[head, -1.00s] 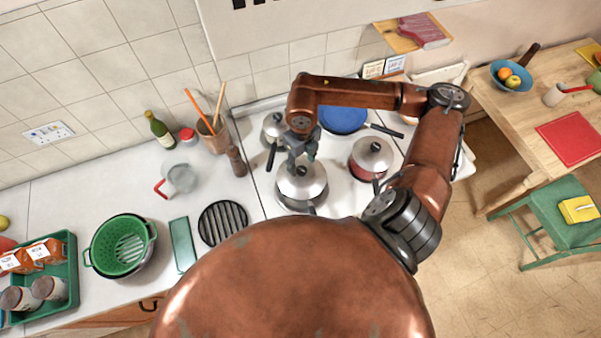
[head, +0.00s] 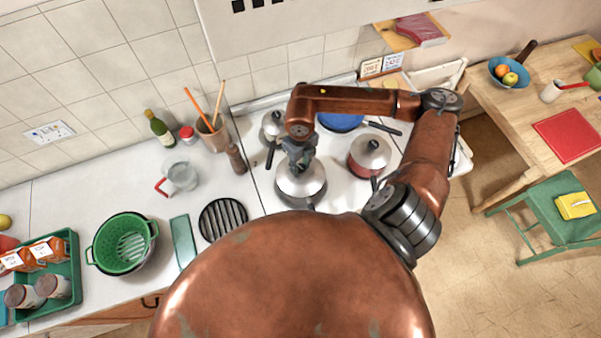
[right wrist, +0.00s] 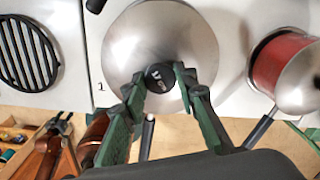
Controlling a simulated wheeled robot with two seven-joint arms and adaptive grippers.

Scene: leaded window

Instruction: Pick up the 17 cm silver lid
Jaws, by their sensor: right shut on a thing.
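The silver lid (head: 302,184) sits on a pot at the front of the stove, level as far as I can tell. In the right wrist view the lid (right wrist: 158,45) is a round, shiny disc with a black knob (right wrist: 160,78) at its middle. My right gripper (head: 299,157) is above the lid. Its two green fingers (right wrist: 160,82) are shut on the knob from both sides. The pot under the lid is mostly hidden; its dark handle (right wrist: 147,138) shows below the lid in the wrist view. My left gripper does not show in the head view.
A red lidded pan (head: 369,155) stands close on the right. A smaller lidded pot (head: 272,124) and a blue pan (head: 342,121) stand behind. A black grill rack (head: 223,220) lies to the left. A brown pepper mill (head: 236,160) stands behind it.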

